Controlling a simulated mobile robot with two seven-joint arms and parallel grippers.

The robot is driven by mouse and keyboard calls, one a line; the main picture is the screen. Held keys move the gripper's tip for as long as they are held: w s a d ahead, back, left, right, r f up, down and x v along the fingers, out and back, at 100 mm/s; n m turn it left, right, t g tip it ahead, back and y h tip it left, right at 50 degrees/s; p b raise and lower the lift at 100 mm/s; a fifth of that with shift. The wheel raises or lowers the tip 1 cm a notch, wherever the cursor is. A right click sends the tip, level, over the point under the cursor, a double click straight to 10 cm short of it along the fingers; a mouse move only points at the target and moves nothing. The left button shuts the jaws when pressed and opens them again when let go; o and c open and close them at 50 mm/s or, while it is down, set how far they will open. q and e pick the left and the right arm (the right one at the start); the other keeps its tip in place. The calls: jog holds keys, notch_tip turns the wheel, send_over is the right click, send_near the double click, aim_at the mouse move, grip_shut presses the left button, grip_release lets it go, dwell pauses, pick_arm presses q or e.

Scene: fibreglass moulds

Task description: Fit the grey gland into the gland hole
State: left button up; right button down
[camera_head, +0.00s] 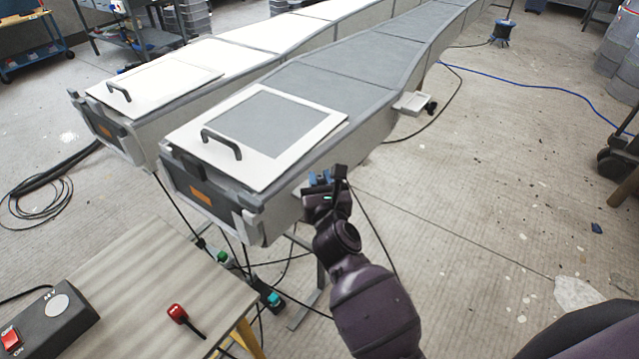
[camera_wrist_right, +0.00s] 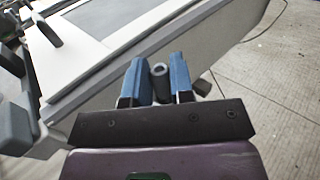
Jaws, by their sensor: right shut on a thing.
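My right gripper (camera_head: 319,178) is beside the side wall of the nearer grey mould (camera_head: 330,75), close to its near end. In the right wrist view its blue fingers (camera_wrist_right: 157,72) are shut on the grey gland (camera_wrist_right: 159,84), a short dark grey cylinder with an open round end. The gland points ahead toward the pale mould wall (camera_wrist_right: 150,55) and seems apart from it, though the gap is hard to judge. In the head view the gland cannot be made out. I cannot make out the gland hole in either view. My left gripper is out of view.
A lid with a black handle (camera_head: 222,143) lies on the mould. A small tray (camera_head: 410,103) juts from its side. A second mould (camera_head: 215,60) runs alongside. A wooden table (camera_head: 130,270) holds a switch box (camera_head: 48,318) and a red-headed object (camera_head: 178,313). Cables hang below.

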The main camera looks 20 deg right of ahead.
jog(key=shift+f, duration=0.25)
jog(key=c, duration=1)
grip_release()
jog(key=shift+r, duration=0.2)
jog(key=s, duration=0.4)
jog(key=s+a, duration=0.1)
jog(key=s, duration=0.7)
jog(key=shift+a, duration=0.2)
